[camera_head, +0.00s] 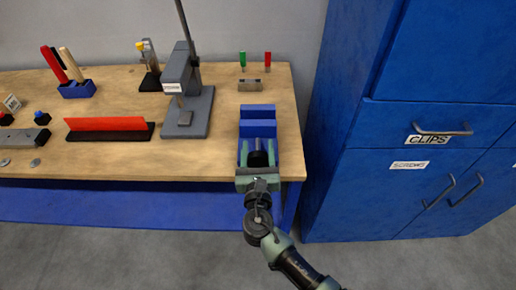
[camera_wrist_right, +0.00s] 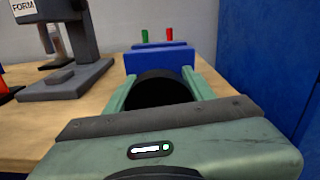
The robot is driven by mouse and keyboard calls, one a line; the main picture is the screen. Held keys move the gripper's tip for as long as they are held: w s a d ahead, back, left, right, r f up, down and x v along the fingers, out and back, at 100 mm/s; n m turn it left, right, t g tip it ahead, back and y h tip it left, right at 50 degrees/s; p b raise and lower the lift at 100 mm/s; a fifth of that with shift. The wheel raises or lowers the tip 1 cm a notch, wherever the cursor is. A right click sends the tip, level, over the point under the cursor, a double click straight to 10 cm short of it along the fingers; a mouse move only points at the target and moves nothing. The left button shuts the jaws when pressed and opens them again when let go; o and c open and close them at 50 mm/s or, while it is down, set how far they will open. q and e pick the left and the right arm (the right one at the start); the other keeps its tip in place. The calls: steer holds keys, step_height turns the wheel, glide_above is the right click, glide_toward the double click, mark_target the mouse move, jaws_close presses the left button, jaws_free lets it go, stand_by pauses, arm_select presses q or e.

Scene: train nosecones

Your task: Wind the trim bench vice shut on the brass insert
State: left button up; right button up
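The blue bench vice (camera_head: 258,129) stands at the front right corner of the wooden bench; it also shows in the wrist view (camera_wrist_right: 158,58). Its two blue jaw blocks lie one behind the other with a narrow dark gap. I cannot make out a brass insert between them. A black round knob (camera_head: 258,158) is on the vice's near side and shows large in the wrist view (camera_wrist_right: 160,90). My right gripper (camera_head: 258,153) points at the vice, its green fingers open on either side of the knob, seemingly with gaps. My left gripper is not in view.
A grey press (camera_head: 187,115) stands left of the vice. Behind the vice are a small drilled block (camera_head: 250,84), a green pin (camera_head: 242,59) and a red pin (camera_head: 267,59). Blue cabinets (camera_head: 420,185) stand close on the right. Bench space beside the vice is clear.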

steer(key=c, duration=0.5)
steer(key=shift+o, duration=0.2)
steer(key=m+b, duration=0.3)
steer(key=shift+f+m, duration=0.25)
steer(key=shift+m, duration=0.15)
steer(key=shift+r+m+b, duration=0.2)
steer(key=shift+m+b, duration=0.2)
steer(key=shift+m, duration=0.5)
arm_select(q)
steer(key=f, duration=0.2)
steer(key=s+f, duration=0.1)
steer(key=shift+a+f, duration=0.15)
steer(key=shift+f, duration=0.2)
arm_select(e)
steer(key=shift+s, duration=0.1)
